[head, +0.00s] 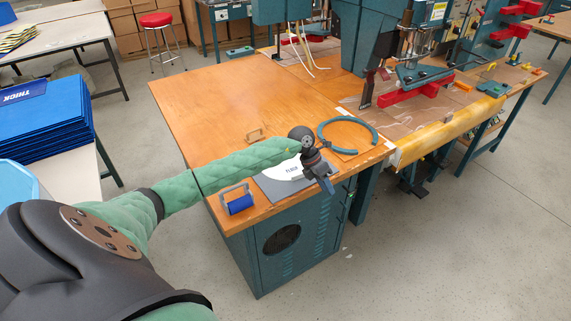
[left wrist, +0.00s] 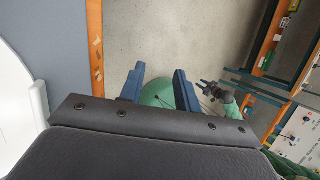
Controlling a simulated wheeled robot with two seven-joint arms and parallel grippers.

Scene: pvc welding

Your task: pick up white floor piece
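The white floor piece (head: 287,170), with dark lettering, lies on a grey sheet (head: 275,188) near the front edge of the wooden table. My left gripper (head: 324,178) is at the right side of the piece, over the table's front edge, and partly covers it. In the left wrist view the left gripper's two blue fingers (left wrist: 159,88) are apart with nothing held between them. A white curved piece (left wrist: 15,105), seemingly the floor piece, shows at the left edge there, beside the fingers. My right gripper (left wrist: 214,92) seems to show small in that view; its opening is unclear.
A blue-rollered tool (head: 238,203) lies left of the sheet. A teal ring (head: 372,143) lies to the right behind my gripper, and a small handle (head: 255,135) lies behind. The table's (head: 220,105) far left is clear. A welding machine (head: 365,40) stands at the back right.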

